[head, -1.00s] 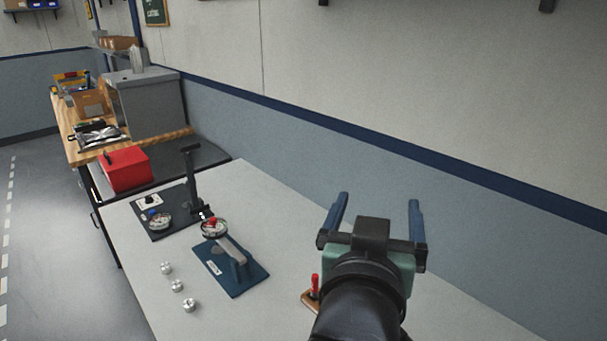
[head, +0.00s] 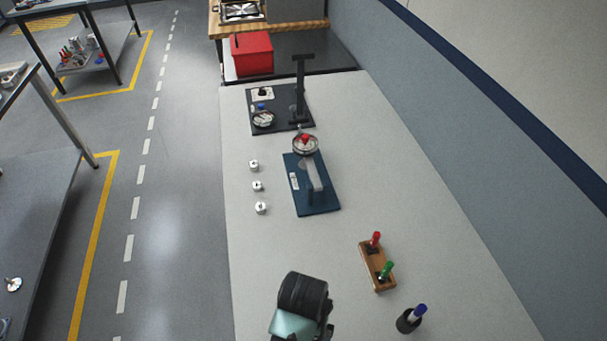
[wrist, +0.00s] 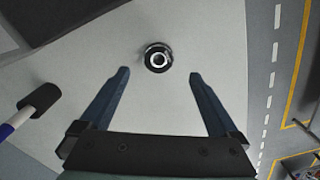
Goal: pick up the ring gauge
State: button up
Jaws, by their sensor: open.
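The ring gauge appears to be the small round piece (wrist: 158,57) with a dark outer ring and a bright metal inner ring, lying on the pale bench top in the wrist view. My gripper (wrist: 159,73) is open and empty, its two blue fingers spread with the ring just beyond and between their tips in the picture. A gap to the ring shows on both sides; the height above it is hard to tell. In the head view I see only the back of my wrist at the bottom edge; the fingers and the ring do not show there.
A dark cup with a blue marker (head: 409,320) stands right of my wrist, near a wooden block (head: 377,268) with red and green plugs. Farther back are several small metal cylinders, a blue fixture (head: 325,203), a black gauge stand (head: 298,85) and a red box (head: 251,54).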

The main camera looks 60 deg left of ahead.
jog(key=shift+d+f+p, duration=0.15)
jog(key=shift+f+p, duration=0.3)
jog(key=shift+f, duration=2.45)
grip_shut()
